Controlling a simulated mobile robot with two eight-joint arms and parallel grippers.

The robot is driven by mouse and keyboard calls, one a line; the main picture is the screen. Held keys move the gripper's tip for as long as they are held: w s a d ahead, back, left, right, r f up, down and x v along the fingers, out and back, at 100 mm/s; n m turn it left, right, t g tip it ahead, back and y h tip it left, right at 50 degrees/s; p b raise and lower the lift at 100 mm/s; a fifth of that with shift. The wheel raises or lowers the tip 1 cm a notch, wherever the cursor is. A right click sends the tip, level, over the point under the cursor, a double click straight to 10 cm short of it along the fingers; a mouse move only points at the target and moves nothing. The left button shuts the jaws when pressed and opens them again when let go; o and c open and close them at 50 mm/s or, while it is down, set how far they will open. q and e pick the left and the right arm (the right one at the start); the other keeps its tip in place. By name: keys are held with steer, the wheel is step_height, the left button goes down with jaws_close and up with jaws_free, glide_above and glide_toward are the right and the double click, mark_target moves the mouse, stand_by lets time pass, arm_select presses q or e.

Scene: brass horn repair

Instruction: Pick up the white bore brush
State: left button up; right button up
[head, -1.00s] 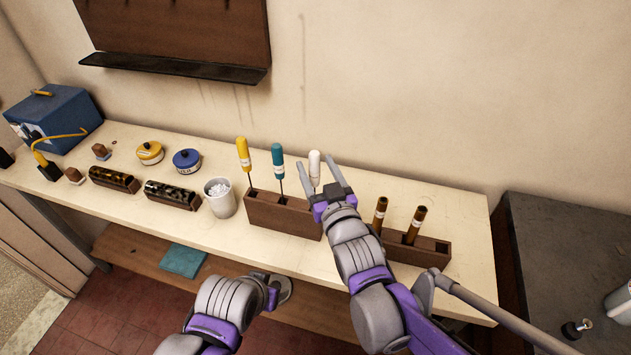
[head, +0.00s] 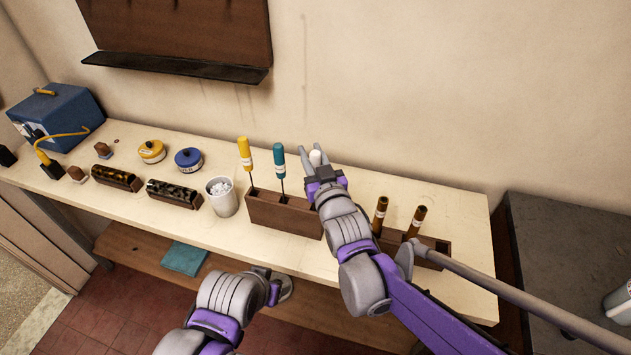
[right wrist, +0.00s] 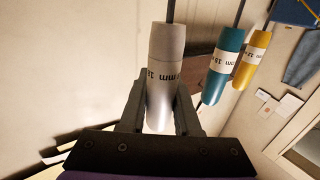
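The white bore brush (head: 316,157) has a light, rounded handle with a dark printed size label. Its handle fills the space between the fingers of my right gripper (head: 315,158), which look closed against its sides. In the right wrist view the white handle (right wrist: 164,75) lies between my two dark fingers (right wrist: 160,105), with its thin rod running up out of the picture. My gripper hides the brush's lower part in the head view, so I cannot tell how deep it sits in the rack. My left gripper (head: 276,288) hangs low in front of the bench, its fingers unclear.
A brown rack (head: 285,216) holds a yellow brush (head: 244,152) and a teal brush (head: 279,158) just left of the white one. A second rack (head: 430,252) with two brown-handled tools stands to the right. A white cup (head: 222,198) stands left.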

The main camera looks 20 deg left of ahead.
jaws_close()
steer(key=shift+r, duration=0.15)
step_height(320, 180, up, 18)
stand_by(0.7)
steer(key=shift+f, duration=0.2)
